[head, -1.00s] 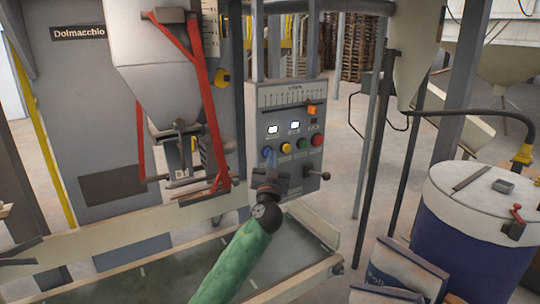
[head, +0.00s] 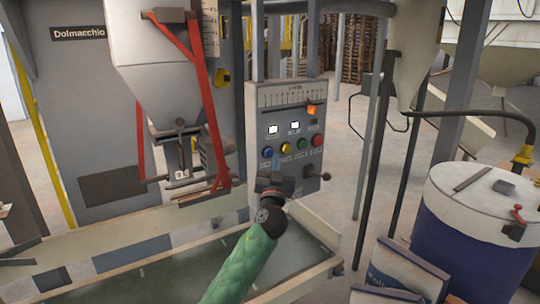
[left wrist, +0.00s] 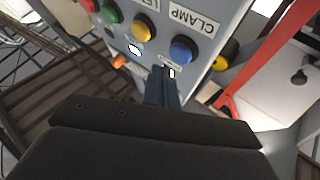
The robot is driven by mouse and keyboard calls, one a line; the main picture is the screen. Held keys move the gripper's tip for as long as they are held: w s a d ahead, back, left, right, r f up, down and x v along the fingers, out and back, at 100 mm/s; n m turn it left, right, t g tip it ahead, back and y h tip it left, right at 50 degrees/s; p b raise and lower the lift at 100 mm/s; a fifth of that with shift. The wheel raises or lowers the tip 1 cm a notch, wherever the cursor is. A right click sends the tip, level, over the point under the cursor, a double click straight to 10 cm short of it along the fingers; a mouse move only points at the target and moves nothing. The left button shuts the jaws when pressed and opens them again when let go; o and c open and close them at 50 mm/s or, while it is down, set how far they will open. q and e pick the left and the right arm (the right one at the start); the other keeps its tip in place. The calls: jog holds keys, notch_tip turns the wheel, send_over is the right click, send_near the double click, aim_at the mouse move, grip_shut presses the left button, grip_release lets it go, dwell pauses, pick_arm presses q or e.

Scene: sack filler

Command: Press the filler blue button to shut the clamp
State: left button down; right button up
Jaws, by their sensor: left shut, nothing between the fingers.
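The grey filler panel (head: 290,185) carries the blue button (head: 267,152) at the left end of its button row. In the left wrist view the blue button (left wrist: 184,49) sits beside a CLAMP label (left wrist: 194,20). My left gripper (head: 277,164) is shut and empty, just below and right of the blue button in the head view. In the left wrist view its fingertips (left wrist: 163,76) point at the panel near the button, with a visible gap to it. The clamp (head: 182,150) is under the hopper spout; its jaw state is hard to tell. My right gripper is out of view.
Yellow (head: 286,148), green (head: 302,144) and red (head: 317,140) buttons stand close beside the blue one. A black-knobbed lever (head: 325,176) sticks out at the panel's lower right. A red frame (head: 210,110) stands left of the panel.

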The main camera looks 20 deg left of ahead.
pick_arm(q)
jog(key=s+d, duration=0.1)
jog(key=d, duration=0.1)
jog(key=s+d, duration=0.2)
jog(key=shift+s+d+b, duration=0.25)
jog(key=shift+b, duration=0.15)
dwell(0.8)
